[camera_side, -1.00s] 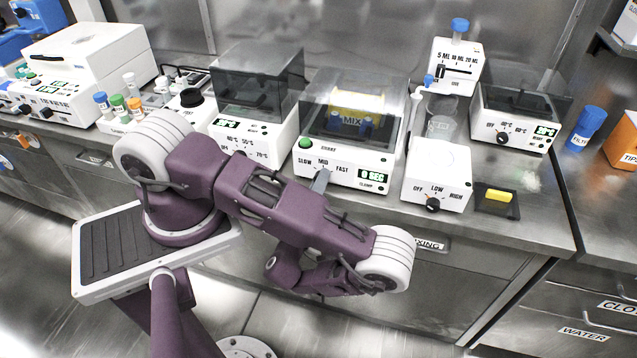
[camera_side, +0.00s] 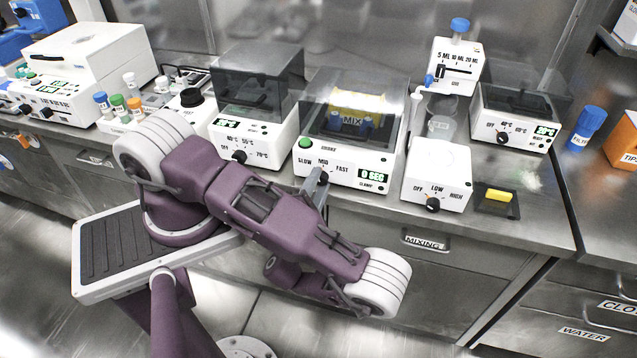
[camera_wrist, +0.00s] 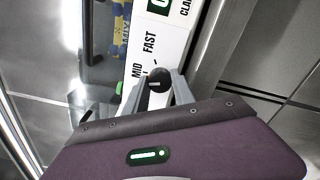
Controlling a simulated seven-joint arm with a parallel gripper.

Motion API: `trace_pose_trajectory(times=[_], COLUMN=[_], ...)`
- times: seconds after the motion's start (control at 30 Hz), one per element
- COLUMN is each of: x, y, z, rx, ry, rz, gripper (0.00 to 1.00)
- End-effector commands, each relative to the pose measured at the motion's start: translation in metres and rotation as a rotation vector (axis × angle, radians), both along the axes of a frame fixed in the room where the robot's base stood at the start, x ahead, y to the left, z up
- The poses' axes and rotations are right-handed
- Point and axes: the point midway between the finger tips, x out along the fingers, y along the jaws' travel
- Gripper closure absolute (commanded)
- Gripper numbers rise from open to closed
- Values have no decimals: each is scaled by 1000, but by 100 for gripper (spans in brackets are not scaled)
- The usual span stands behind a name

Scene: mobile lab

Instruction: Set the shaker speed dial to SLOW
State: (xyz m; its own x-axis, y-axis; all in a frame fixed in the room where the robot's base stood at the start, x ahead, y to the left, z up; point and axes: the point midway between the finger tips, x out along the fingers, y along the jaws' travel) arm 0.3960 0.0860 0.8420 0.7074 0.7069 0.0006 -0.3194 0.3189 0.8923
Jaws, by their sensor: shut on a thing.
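The shaker (camera_side: 345,180) is a white box with a clear lid in the middle of the bench. Its front carries the marks SLOW, MID and FAST from left to right above a small black speed dial (camera_side: 323,177). In the wrist view the dial (camera_wrist: 159,78) sits between the tips of two grey fingers. My gripper (camera_wrist: 160,84) is shut on the dial, and in the side view my gripper (camera_side: 318,182) reaches the shaker's front from below. The MID and FAST marks show in the wrist view; SLOW is out of sight there. I cannot tell which mark the dial points to.
A green button (camera_side: 305,143) and a display (camera_side: 373,176) reading 0 SEC flank the dial. A white block heater (camera_side: 250,140) with a lid stands left. A white device (camera_side: 437,175) with an OFF, LOW, HIGH knob stands right. Open floor lies before the bench.

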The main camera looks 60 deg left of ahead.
Motion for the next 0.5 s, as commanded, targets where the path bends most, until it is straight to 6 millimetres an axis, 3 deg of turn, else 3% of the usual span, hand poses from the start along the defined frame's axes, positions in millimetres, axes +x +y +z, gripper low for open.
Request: trace_pose_trajectory(times=[0.5], x=[0], y=[0], z=[-1], rx=[-333], ry=[-332], rz=[1], gripper=[100])
